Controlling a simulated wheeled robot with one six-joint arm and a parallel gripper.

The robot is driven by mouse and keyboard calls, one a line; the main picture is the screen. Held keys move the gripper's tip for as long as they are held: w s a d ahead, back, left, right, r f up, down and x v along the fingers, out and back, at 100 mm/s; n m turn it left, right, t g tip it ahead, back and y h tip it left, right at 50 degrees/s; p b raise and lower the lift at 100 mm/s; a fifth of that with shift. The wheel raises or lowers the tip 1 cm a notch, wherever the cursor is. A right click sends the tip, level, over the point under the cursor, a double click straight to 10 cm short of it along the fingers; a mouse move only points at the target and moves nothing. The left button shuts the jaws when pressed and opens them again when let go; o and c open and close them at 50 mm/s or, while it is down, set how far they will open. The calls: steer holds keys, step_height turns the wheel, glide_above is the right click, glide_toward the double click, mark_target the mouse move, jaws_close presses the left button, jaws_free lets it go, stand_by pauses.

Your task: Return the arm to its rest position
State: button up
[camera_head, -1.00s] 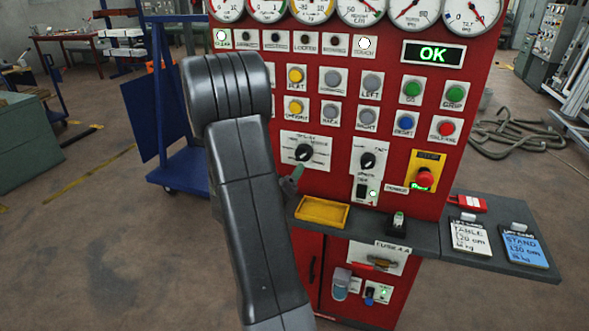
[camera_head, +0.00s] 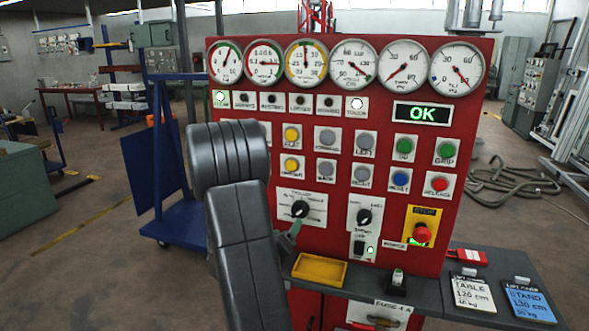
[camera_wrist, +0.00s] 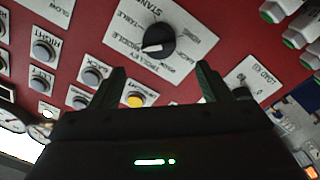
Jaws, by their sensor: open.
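My arm rises in front of the red control panel (camera_head: 400,222) in the head view, covering part of its left side. My gripper (camera_wrist: 160,82) shows in the wrist view with its two dark fingers spread apart and nothing between them. Beyond the fingers is a black selector knob (camera_wrist: 158,45) on a white plate, its pointer turned to the left. The same knob (camera_head: 300,209) shows in the head view, with a green-grey fingertip of my gripper just below it. The fingers are apart from the knob.
Gauges (camera_head: 305,64) line the panel's top above a green OK display (camera_head: 422,113). A red stop button (camera_head: 422,233) sits lower right. A shelf (camera_head: 430,290) below holds a yellow tray (camera_head: 320,269) and two cards. A blue trolley (camera_head: 185,225) stands at left.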

mark_target(297, 214)
steer(key=p+x, duration=0.1)
steer(key=x, duration=0.8)
steer(key=shift+w+d, duration=0.1)
steer(key=shift+w, duration=0.1)
steer(key=shift+r, duration=0.1)
steer(key=shift+s, duration=0.1)
